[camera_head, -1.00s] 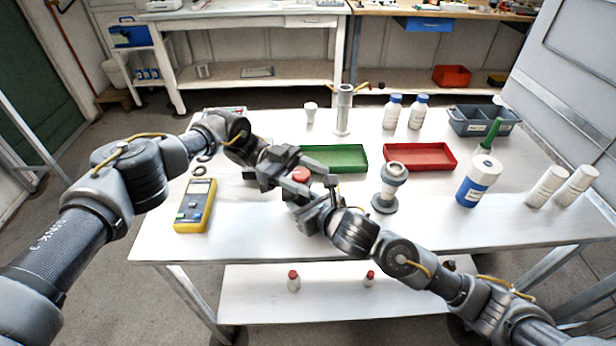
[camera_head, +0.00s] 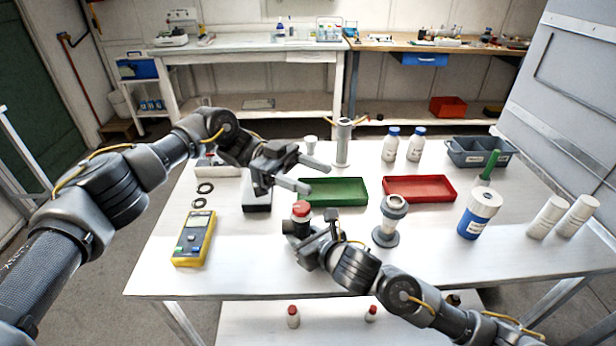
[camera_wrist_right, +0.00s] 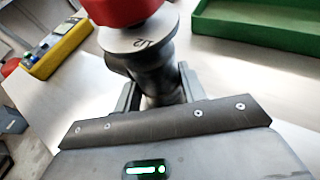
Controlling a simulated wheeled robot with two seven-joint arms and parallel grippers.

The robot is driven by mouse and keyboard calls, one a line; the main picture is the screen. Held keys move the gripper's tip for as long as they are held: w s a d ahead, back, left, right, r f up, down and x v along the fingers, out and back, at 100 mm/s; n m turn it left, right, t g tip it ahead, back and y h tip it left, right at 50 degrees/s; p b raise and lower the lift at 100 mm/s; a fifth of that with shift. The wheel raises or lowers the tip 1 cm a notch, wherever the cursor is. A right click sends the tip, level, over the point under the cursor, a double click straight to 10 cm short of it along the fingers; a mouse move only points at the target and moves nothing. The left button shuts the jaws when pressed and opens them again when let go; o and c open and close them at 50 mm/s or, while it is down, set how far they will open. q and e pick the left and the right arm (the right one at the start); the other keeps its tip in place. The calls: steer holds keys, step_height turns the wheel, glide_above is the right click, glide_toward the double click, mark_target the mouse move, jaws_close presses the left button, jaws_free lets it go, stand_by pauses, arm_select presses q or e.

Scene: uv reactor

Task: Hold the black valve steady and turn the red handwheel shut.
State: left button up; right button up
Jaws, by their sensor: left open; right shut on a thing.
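The black valve (camera_wrist_right: 154,78) stands between the fingers of my right gripper (camera_wrist_right: 160,92), which is shut on its body. In the head view my right gripper (camera_head: 306,240) hides most of the valve. The red handwheel (camera_head: 301,209) sits on top of the valve, and its underside and rim show in the right wrist view (camera_wrist_right: 122,8). My left gripper (camera_head: 318,175) is open and empty, above and behind the handwheel, with its fingers pointing right and apart from it.
A green tray (camera_head: 334,203) and a red tray (camera_head: 454,188) lie behind the valve. A grey flanged fitting (camera_head: 387,233) stands to its right. A yellow meter (camera_head: 193,240) lies to the left. A blue-and-white bottle (camera_head: 478,219) stands further right. The table front is mostly clear.

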steer(key=o, duration=1.2)
steer(key=shift+o, duration=0.2)
steer(key=shift+s, duration=0.1)
steer(key=v, duration=1.2)
steer(key=shift+f, duration=0.1)
steer(key=shift+d, duration=0.1)
